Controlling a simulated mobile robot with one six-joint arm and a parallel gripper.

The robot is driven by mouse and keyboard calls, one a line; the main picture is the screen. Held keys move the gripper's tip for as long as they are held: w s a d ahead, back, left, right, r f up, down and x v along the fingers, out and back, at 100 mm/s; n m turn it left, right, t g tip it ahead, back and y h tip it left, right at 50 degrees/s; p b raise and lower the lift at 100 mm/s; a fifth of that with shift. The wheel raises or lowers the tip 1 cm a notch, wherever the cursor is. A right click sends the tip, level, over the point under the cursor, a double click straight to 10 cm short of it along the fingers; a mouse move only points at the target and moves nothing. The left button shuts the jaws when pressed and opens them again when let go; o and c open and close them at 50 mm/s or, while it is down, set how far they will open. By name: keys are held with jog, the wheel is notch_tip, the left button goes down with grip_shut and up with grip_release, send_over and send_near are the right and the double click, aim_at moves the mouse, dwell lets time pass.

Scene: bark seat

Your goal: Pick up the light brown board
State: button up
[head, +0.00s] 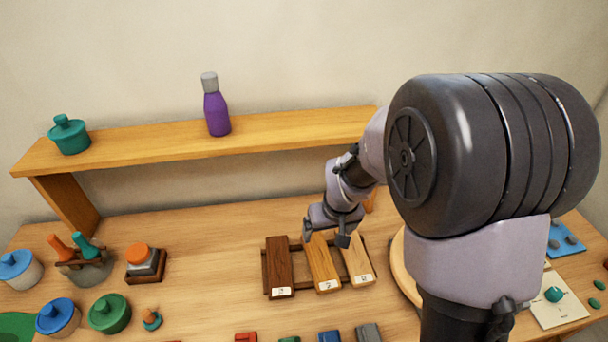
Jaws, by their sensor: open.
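Three narrow boards lie side by side on a dark brown rack (267,291) in the middle of the table in the head view. The left board (279,265) is dark brown, the middle board (322,265) is orange-brown, and the light brown board (357,262) is at the right. Each has a small white label at its near end. My gripper (325,240) is open above the far ends of the middle and light brown boards. It partly hides them. I cannot tell whether it touches either one.
A raised shelf (270,133) behind holds a purple bottle (217,113) and a teal jar (70,137). Jars, including a green one (110,313), stand at left. Small coloured blocks (368,332) lie at the front. My arm hides much of the right side.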

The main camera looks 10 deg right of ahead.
jog(key=b, duration=0.2)
send_near(320, 258)
jog(key=x, duration=0.1)
jog(key=b+x, duration=0.1)
jog(key=x, duration=0.1)
jog(key=shift+a+f, duration=0.15)
jog(key=shift+a, duration=0.15)
jog(key=shift+f+b, duration=0.4)
jog(key=x, duration=0.2)
jog(key=b+x, duration=0.1)
jog(key=x, duration=0.1)
jog(key=shift+w+d+f, duration=0.2)
jog(key=shift+f, duration=0.15)
jog(key=shift+r, duration=0.1)
jog(key=shift+c, duration=0.2)
jog(key=c, duration=1.6)
